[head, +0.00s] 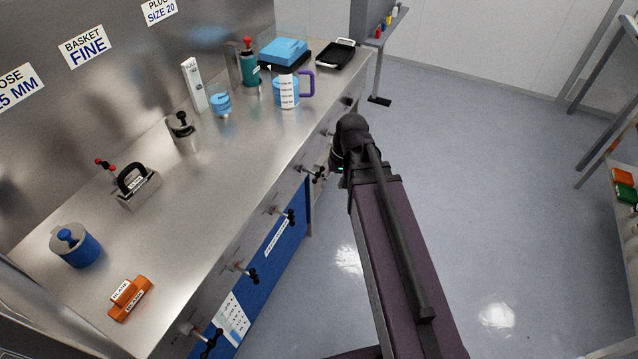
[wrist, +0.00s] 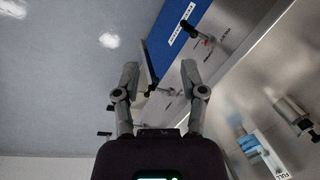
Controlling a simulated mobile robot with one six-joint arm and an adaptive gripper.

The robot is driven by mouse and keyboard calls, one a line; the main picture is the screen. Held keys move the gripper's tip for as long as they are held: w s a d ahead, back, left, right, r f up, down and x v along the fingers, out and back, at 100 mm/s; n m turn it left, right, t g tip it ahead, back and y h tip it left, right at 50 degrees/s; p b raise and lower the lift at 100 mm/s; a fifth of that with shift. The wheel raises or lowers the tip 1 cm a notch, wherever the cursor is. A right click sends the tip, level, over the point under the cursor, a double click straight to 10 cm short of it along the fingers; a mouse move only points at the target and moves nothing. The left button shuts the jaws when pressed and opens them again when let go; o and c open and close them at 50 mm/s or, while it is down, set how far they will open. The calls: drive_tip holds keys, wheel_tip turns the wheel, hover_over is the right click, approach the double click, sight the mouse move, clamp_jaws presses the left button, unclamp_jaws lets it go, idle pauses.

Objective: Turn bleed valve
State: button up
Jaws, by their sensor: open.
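Several small valves with black handles and metal stems stick out of the steel bench front in the head view. They include ones at the near end (head: 208,343), further along (head: 245,272), at the middle (head: 285,215) and close to my arm (head: 315,172). I cannot read which is the bleed valve. In the wrist view my gripper (wrist: 160,68) is open, its two grey fingers apart. One black-handled valve (wrist: 152,89) shows between and beyond the fingers; I see no contact. Another valve (wrist: 190,29) is at the upper right. My arm mostly hides the gripper in the head view.
The steel bench top (head: 215,165) holds a blue pot (head: 75,247), orange blanks (head: 130,298), a teal bottle (head: 249,68), a measuring jug (head: 287,92) and a black tray (head: 336,54). A blue panel (head: 262,262) lies below the valves.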

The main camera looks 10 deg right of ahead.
drive_tip(key=w+f+m+y+b, duration=0.1)
drive_tip(key=w+f+y+b, duration=0.3)
drive_tip(key=w+f+b, duration=0.45)
drive_tip(key=m+t+y+b, duration=0.3)
drive_tip(key=y+b, duration=0.5)
drive_tip(key=b, duration=1.8)
approach(318, 174)
drive_tip(key=s+d+f+n, duration=0.1)
drive_tip(key=s+d, duration=0.1)
drive_tip(key=d, duration=0.1)
drive_tip(key=shift+w+d+t+y+b, duration=0.3)
drive_tip(key=shift+d+t+y+b, duration=0.1)
drive_tip(key=shift+d+y+b, duration=0.1)
drive_tip(key=b+x, duration=0.2)
drive_tip(key=x, duration=1.1)
drive_tip(key=shift+w+a+f, duration=0.1)
drive_tip(key=shift+a, duration=0.3)
